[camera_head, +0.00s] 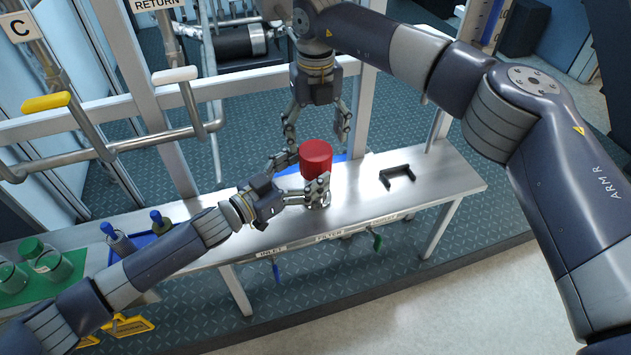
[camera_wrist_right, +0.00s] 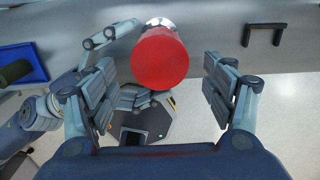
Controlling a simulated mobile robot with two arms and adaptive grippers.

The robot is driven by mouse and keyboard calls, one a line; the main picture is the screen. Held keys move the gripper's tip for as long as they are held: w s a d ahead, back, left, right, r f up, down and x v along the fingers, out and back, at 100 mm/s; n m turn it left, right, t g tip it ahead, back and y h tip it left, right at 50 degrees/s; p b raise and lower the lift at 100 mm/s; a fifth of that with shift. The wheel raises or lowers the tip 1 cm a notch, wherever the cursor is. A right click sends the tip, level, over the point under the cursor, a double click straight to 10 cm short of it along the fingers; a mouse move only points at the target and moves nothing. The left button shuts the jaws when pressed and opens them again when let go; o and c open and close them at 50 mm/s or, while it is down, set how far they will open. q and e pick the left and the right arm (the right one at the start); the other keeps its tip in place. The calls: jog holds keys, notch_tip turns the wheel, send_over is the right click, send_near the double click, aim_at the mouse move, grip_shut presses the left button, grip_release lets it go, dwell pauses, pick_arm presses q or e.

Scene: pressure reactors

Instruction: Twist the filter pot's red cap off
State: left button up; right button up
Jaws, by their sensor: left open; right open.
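The filter pot's red cap (camera_head: 316,156) stands upright on top of the pot above the metal bench. My left gripper (camera_head: 305,180) is open, with its fingers around the pot just under the cap; they hide most of the pot (camera_head: 317,202). My right gripper (camera_head: 318,132) points down above the cap, open and empty, its fingers to either side and apart from it. In the right wrist view the cap (camera_wrist_right: 160,58) lies between the two finger pads, a little beyond their tips. My left gripper's fingers also show there, beside and below the cap.
The bench (camera_head: 440,178) carries a black handle-shaped bracket (camera_head: 397,175) right of the pot. A blue tray (camera_head: 155,235) and green-lidded jars (camera_head: 47,262) stand at the left. Metal frame posts rise behind. Coloured valve handles hang below the bench's front edge. The bench's right end is clear.

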aim_at(316, 151)
pick_arm(q)
jog(key=shift+x, duration=1.45)
jog(key=shift+c, duration=0.2)
jog(key=c, duration=1.8)
grip_shut()
pick_arm(e)
jog(key=n, duration=0.4)
jog(key=shift+n, duration=0.3)
jog(key=shift+f, duration=4)
jog(key=c, duration=1.1)
jog(key=o, duration=1.1)
